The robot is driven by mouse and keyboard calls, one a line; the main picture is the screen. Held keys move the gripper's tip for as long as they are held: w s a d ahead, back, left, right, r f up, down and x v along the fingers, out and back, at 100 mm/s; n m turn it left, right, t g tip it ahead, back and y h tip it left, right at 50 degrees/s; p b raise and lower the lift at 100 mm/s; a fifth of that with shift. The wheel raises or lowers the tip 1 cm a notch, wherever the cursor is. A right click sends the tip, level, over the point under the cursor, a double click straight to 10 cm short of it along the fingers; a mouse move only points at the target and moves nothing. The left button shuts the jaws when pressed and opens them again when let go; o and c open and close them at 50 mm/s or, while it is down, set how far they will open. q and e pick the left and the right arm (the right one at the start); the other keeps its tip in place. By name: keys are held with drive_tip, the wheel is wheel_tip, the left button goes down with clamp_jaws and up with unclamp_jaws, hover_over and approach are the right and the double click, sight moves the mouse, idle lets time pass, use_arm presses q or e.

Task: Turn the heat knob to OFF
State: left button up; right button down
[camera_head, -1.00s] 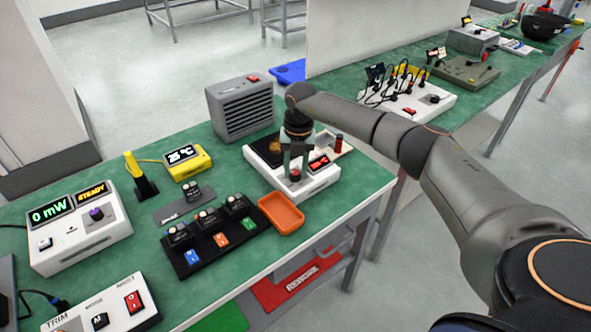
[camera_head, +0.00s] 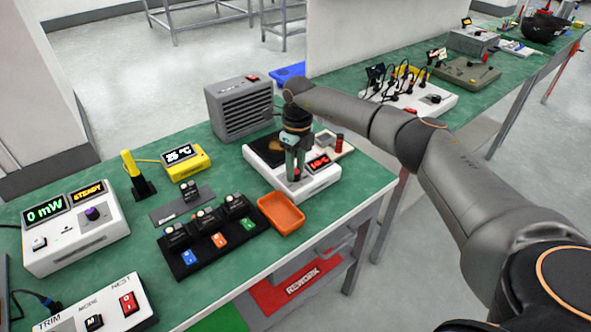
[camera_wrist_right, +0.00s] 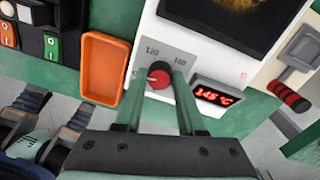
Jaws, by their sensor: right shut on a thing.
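The heat knob (camera_wrist_right: 159,75) is a red-topped dial on the front of the white heater unit (camera_wrist_right: 155,40), between my right gripper's fingers in the right wrist view. The unit's red display (camera_wrist_right: 217,95) seems to read 145 °C. In the head view the heater unit (camera_head: 262,182) stands near the green table's right end. My right gripper (camera_head: 295,172) points down onto the knob. In the wrist view its green fingers (camera_wrist_right: 160,85) are shut on the knob's sides.
An orange tray (camera_head: 281,213) sits just left of the heater unit. A black fixture with several modules (camera_head: 205,245) lies beyond it. A grey fan box (camera_head: 240,107) stands behind. A red-and-black handled part (camera_wrist_right: 288,96) is right of the display.

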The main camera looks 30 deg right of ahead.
sight(296, 170)
drive_tip(key=shift+n, duration=1.1)
drive_tip(key=shift+n+b, duration=0.35)
drive_tip(key=shift+n, duration=0.45)
drive_tip(key=c, duration=0.5)
unclamp_jaws()
drive_tip(key=shift+r, duration=0.1)
wheel_tip(296, 170, up, 12)
drive_tip(key=shift+w+d+r, duration=0.2)
drive_tip(key=shift+d, duration=0.05)
